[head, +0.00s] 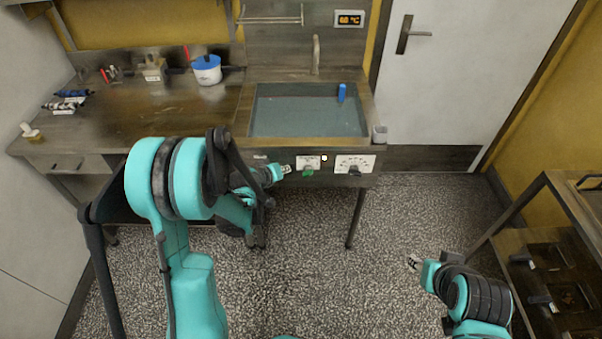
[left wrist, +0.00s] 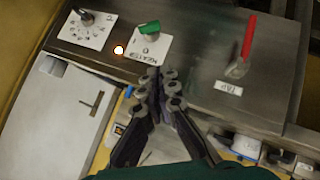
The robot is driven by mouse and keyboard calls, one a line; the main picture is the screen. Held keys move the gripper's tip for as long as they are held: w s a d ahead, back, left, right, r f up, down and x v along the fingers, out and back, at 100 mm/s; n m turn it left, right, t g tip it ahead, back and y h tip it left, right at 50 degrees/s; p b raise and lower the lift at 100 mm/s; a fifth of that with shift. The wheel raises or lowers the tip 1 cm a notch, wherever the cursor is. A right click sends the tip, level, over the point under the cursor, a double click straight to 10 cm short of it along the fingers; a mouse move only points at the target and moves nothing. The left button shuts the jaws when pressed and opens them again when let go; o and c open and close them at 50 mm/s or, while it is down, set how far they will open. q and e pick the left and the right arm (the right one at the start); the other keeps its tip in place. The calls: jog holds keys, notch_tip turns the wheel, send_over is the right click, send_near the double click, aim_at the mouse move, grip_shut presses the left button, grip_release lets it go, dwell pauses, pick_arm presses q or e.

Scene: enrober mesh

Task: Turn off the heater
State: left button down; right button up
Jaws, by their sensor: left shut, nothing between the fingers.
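The green heater switch (head: 308,173) sits on a small white plate on the front panel under the sink; in the left wrist view it (left wrist: 149,27) is by a label reading HEATER. A small indicator light (left wrist: 119,50) beside it glows; it also shows in the head view (head: 324,158). My left gripper (head: 286,170) is just left of the switch in the head view. In the left wrist view its fingertips (left wrist: 170,88) are together and empty, below the switch in the picture and apart from it. My right gripper (head: 413,262) is low over the floor, away from the panel; its fingers are too small to judge.
A black dial knob (left wrist: 87,17) is beside the switch, and a red lever (left wrist: 247,40) labelled TAP is on the other side. The sink basin (head: 300,131) holds a blue object (head: 342,92). A lit display (head: 349,19) hangs above. A shelf rack (head: 540,195) stands right.

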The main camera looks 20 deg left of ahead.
pick_arm(q)
jog(key=b, duration=0.3)
send_near(305, 171)
jog(key=w+a, duration=0.1)
jog(key=w, duration=0.2)
jog(key=f, duration=0.1)
jog(key=w+f+b, duration=0.1)
jog(key=shift+w+d+f, duration=0.1)
jog(key=shift+d+f, duration=0.2)
jog(key=shift+d, duration=0.1)
jog(key=shift+w+d+f+b, duration=0.1)
jog(key=shift+d+f+b, duration=0.35)
jog(key=shift+f, duration=0.15)
